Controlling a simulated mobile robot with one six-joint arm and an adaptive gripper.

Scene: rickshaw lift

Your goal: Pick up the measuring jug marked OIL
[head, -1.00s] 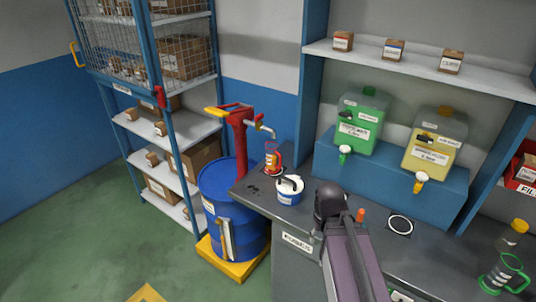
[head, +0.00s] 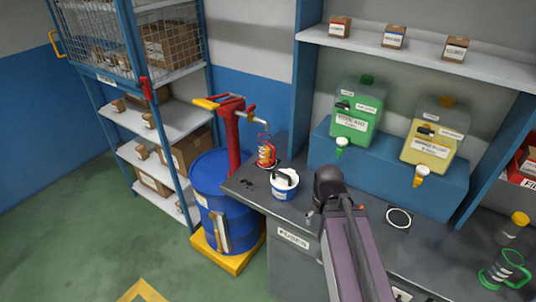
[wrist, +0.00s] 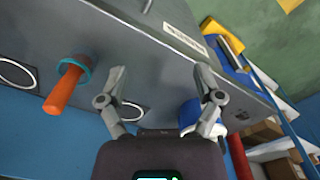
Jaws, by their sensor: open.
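A clear measuring jug with red trim (head: 266,152) stands upright at the bench's left back corner, under the pump spout in the head view. Its marking is too small to read. Neither jug is clearly seen in the wrist view.
A white and blue tub (head: 284,184) stands close to the red-trimmed jug and shows in the wrist view (wrist: 190,113). The red pump (head: 233,137) rises from a blue drum (head: 226,205). Green (head: 357,118) and yellow (head: 434,137) containers stand behind.

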